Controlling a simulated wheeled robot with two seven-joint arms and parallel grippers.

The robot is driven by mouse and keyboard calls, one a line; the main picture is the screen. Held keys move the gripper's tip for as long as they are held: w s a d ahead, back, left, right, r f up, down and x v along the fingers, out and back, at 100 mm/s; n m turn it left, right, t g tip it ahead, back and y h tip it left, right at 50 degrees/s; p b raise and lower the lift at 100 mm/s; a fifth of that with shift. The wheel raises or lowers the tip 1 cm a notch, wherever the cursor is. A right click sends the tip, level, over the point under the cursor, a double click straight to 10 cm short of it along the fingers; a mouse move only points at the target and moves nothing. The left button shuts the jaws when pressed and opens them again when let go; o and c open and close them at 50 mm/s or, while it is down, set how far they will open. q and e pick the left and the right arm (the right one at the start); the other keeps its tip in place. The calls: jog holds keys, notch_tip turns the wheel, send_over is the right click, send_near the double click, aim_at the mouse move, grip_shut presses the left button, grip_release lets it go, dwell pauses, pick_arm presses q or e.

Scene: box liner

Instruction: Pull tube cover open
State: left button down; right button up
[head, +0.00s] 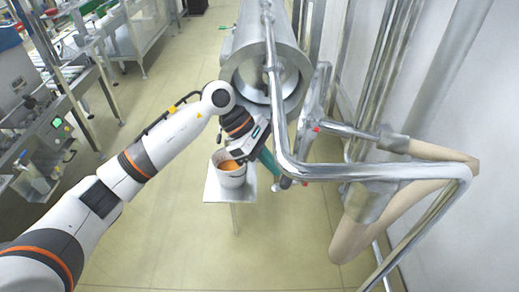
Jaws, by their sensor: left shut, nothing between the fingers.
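The large metal tube (252,38) is at the top centre, its round open end facing me. A metal tube cover (314,98) appears nearly edge-on at the right of this opening, swung out from it. My left arm reaches in from the left. My left gripper (269,160), with teal parts, is shut and empty below the tube opening, close to the lower left of the cover. A bent pipe partly hides this spot, so I cannot tell whether the gripper touches the cover. My right gripper is not in view.
A white bucket (230,172) with orange-brown contents stands on a small metal stand (217,192) below the gripper. Bent silver pipes (350,171) cross the right side before a white wall. Machinery (50,120) lines the left. The tiled floor (165,225) between is clear.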

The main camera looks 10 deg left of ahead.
pick_arm(q)
jog(key=shift+d, duration=0.1)
dwell(0.3)
jog(key=d+n+t+b, duration=0.3)
jog(key=d+b, duration=0.4)
jog(key=d, duration=1.3)
jog(key=shift+d+n, duration=0.35)
jog(key=shift+n, duration=0.45)
jog(key=shift+w+a, duration=0.15)
